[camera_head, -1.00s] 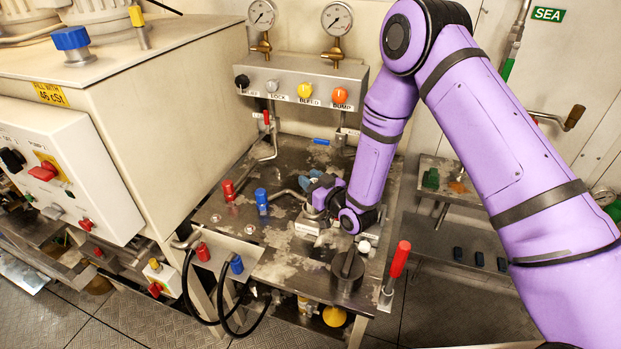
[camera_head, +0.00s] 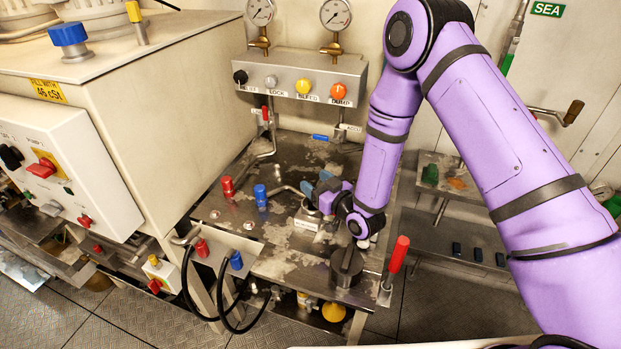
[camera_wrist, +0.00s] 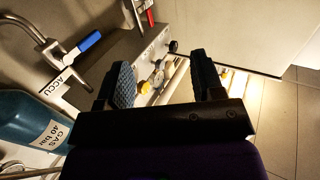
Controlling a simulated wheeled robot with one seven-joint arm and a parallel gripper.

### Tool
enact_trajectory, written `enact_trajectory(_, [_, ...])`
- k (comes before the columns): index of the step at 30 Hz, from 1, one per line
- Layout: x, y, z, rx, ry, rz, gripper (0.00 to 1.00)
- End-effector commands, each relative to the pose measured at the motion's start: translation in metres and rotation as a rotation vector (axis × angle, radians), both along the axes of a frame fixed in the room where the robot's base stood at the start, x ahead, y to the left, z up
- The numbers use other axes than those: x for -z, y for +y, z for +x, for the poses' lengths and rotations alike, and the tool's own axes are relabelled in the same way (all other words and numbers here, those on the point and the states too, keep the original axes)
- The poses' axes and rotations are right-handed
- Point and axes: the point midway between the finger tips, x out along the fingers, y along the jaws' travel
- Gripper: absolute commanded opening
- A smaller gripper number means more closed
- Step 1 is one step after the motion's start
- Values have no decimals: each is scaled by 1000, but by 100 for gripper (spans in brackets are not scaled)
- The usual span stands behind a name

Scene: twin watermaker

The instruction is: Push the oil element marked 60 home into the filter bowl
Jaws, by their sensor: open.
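My gripper (camera_wrist: 163,78) is open in the wrist view, with nothing between its dark, ribbed fingers. In the head view my gripper (camera_head: 325,188) hangs low over the middle of the steel bench (camera_head: 275,268), at the end of the purple arm. A small metal round part (camera_head: 307,211) with a white label plate in front shows just below and left of it. It may be the filter bowl, but I cannot tell. I cannot make out the oil element marked 60 or its number in either view; the gripper and wrist cover part of that spot.
A dark round cap (camera_head: 346,264) and a red upright lever (camera_head: 398,257) stand at the bench's front right. Red (camera_head: 228,187) and blue (camera_head: 261,195) capped fittings stand left. The knob panel (camera_head: 300,84) is behind. A blue gas bottle (camera_wrist: 32,122) shows in the wrist view.

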Motion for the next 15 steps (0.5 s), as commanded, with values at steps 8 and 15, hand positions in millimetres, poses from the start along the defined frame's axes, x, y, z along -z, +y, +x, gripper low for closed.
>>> enact_trajectory(8, [1,-25,-29,1,2,-1,61])
enact_trajectory(15, [0,-30,-34,1,-1,-1,61])
